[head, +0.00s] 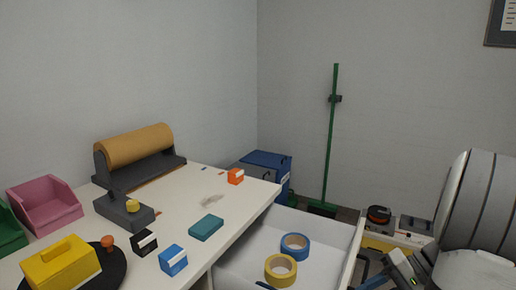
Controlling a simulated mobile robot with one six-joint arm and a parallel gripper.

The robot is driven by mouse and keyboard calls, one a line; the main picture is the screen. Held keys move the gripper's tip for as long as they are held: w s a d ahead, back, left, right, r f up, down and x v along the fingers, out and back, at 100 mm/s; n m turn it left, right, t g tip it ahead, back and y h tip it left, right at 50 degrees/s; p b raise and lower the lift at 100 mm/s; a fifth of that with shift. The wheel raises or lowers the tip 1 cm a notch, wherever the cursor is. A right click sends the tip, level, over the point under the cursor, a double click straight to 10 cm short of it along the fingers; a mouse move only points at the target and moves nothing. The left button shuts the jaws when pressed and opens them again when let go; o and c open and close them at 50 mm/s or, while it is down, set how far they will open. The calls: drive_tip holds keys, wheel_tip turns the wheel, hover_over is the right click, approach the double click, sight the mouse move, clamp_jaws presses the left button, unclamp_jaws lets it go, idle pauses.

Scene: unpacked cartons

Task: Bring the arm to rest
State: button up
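My arm's large pale links fill the right edge of the head view. What looks like my gripper (376,279) is at the bottom, right of the open drawer (335,229), partly cut off by the frame. Its fingers are not clear enough to tell whether it is open or shut, and I see nothing held in it. A blue tape roll (294,246) and a yellow tape roll (280,269) lie in the white drawer.
A green pole (331,140) stands near the wall.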

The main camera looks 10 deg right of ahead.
drive_tip(key=s+a+r+n+h+p, duration=0.3)
drive_tip(key=a+r+h+p, duration=0.7)
drive_tip(key=a+r+p, duration=0.7)
wheel_tip(320, 180, up, 5)
drive_tip(key=a+n, duration=0.1)
drive_tip(key=n, duration=0.1)
drive_tip(key=shift+s+a+n, duration=0.2)
drive_tip(key=shift+a+n, duration=0.1)
